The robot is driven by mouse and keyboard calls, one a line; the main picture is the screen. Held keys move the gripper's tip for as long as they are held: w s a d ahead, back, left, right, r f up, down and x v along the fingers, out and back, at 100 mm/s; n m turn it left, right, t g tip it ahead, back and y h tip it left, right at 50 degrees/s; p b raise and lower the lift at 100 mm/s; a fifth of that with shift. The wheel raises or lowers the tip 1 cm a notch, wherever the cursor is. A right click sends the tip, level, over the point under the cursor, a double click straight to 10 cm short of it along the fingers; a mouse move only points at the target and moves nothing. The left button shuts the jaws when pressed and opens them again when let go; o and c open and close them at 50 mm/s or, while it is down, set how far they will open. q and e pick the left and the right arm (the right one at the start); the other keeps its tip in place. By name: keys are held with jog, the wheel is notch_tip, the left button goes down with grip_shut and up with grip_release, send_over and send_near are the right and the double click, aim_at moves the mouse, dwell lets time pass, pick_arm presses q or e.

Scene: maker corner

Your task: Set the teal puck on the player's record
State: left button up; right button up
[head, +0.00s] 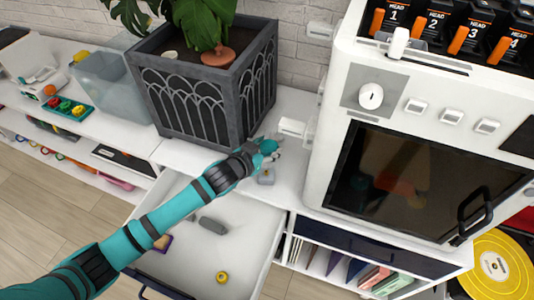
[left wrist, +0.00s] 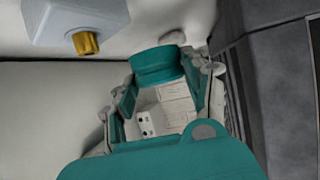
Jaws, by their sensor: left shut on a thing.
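The teal puck (head: 268,146) is at the fingertips of my left gripper (head: 266,155), over the white counter between the planter and the white machine. In the left wrist view the puck (left wrist: 156,61) sits between the fingertips, and the gripper is shut on it. The surface under it is pale. A yellow record (head: 508,251) with a pale label lies at the lower right of the head view, cut off by the frame edge. It is well apart from the gripper, and the player under it is mostly out of view. My right gripper is not in view.
A dark planter (head: 205,95) stands left of the gripper and a large white machine (head: 340,165) right of it, leaving a narrow gap. An open drawer (head: 190,268) below my left arm holds several small things. A white block with a gold knob (left wrist: 85,42) is close by.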

aim_at(267, 154)
pick_arm(q)
jog(key=shift+w+f, duration=0.1)
jog(key=shift+f, duration=0.25)
notch_tip(267, 154, down, 2)
jog(key=shift+f, duration=0.55)
jog(key=o, duration=1.3)
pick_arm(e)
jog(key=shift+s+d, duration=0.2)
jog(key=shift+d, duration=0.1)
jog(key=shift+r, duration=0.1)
